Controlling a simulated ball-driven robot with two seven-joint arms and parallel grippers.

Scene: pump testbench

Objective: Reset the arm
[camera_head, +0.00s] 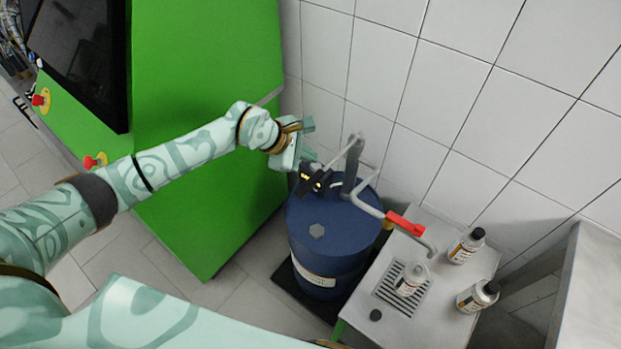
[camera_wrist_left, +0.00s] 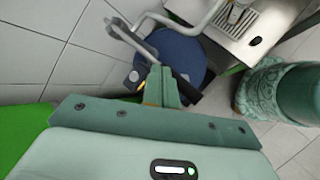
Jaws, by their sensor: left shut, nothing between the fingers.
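My left arm reaches in from the left in the head view. In the left wrist view the shut fingers (camera_wrist_left: 160,85) point at the drum (camera_wrist_left: 178,52). A grey hand pump (camera_head: 352,165) stands on the drum, with a bent pipe running right. A black part with yellow marks sits close beside my fingers; I cannot tell if they touch. My right gripper is out of view.
A metal stand (camera_head: 450,258) right of the drum holds several white bottles. A red grip (camera_head: 404,223) is on the pipe above it. A green cabinet (camera_head: 215,95) with a dark screen stands left. White tiled wall lies behind.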

